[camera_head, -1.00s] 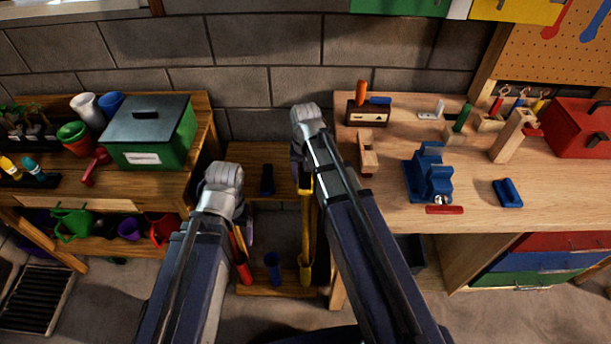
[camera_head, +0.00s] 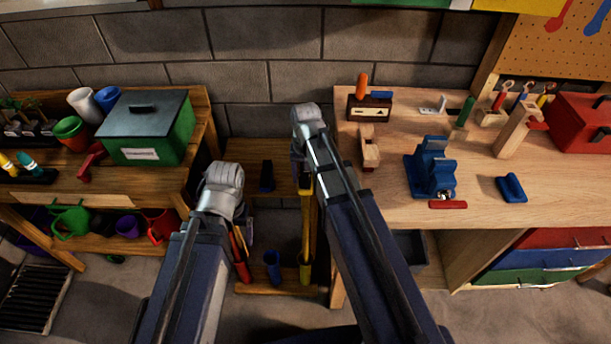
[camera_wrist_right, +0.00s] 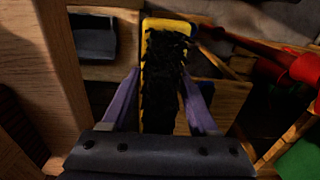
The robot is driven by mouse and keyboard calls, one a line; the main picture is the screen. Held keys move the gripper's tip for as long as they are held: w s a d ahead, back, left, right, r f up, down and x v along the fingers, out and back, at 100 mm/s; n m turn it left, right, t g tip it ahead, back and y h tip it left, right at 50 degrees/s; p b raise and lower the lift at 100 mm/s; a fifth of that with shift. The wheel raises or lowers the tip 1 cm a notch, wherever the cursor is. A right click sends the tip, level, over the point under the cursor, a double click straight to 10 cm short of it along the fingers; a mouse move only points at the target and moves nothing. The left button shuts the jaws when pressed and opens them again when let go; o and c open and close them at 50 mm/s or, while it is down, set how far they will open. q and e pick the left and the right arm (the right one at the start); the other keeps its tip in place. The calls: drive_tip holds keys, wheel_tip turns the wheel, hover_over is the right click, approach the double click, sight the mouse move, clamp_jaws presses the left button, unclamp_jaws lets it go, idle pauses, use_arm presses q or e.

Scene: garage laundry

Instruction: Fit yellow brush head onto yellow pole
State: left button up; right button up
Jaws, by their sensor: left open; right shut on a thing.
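The yellow brush head (camera_wrist_right: 157,45), with dark bristles, is between the purple fingers of my right gripper (camera_wrist_right: 160,95) in the right wrist view. In the head view my right arm mostly hides this gripper; a bit of yellow (camera_head: 306,185) shows below its wrist. The yellow pole (camera_head: 306,225) stands upright directly below, its foot in a yellow holder. Whether head and pole touch is hidden. My left gripper (camera_head: 246,232) is open, left of the pole and near a red-orange pole (camera_head: 238,245); its fingers are mostly hidden by its arm.
A blue holder (camera_head: 273,266) stands between the red and yellow ones on the low wooden rack. A dark blue block (camera_head: 267,176) lies on the shelf. The workbench (camera_head: 385,210) is close on the right, the shelf with the green box (camera_head: 150,148) on the left.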

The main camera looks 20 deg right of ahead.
drive_tip(key=shift+f+b, duration=1.5)
drive_tip(key=o, duration=1.5)
drive_tip(key=shift+r, duration=0.1)
wheel_tip(320, 180, up, 8)
drive_tip(key=p, duration=0.8)
drive_tip(key=shift+f, duration=0.35)
